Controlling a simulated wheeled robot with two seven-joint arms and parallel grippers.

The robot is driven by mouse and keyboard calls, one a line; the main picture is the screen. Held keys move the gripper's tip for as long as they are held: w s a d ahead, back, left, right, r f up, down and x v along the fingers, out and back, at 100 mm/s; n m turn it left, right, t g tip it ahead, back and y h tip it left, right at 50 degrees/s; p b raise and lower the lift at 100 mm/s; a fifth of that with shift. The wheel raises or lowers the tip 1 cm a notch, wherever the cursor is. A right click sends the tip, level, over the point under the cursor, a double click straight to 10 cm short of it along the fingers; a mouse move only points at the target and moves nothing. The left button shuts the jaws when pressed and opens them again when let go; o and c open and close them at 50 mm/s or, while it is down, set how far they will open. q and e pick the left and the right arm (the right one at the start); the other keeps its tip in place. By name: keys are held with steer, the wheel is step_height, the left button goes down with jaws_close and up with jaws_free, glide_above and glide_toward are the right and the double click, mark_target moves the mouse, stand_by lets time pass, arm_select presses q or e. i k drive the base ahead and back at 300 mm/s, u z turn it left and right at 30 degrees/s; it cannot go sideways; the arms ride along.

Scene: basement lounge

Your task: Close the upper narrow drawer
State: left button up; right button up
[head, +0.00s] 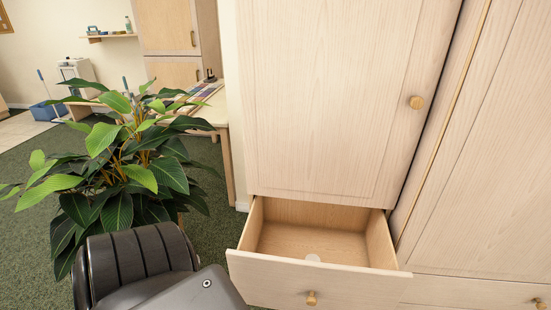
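The narrow drawer (280,277) is pulled open from the light wood cabinet (330,90), below a tall door. Its front panel carries a small round brass-coloured knob (311,298). A small white round patch lies on the drawer's otherwise bare floor. My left arm shows as dark and grey links at the bottom, left of the drawer front. Neither of my grippers is in view. Whether another drawer lies below this one cannot be seen.
A large leafy plant (130,160) stands on the green carpet left of the cabinet, close to my arm. A wooden table (215,115) is behind it. Another cabinet door (490,170) with a closed drawer (470,291) below is on the right.

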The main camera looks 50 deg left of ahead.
mark_target(358, 267)
steer(key=k, duration=0.35)
steer(key=u, duration=1)
steer(key=i, duration=0.5)
steer(key=z, duration=0.55)
steer(key=k, duration=1.2)
steer(key=u, duration=0.05)
steer(key=i, duration=0.55)
steer(key=z, duration=0.1)
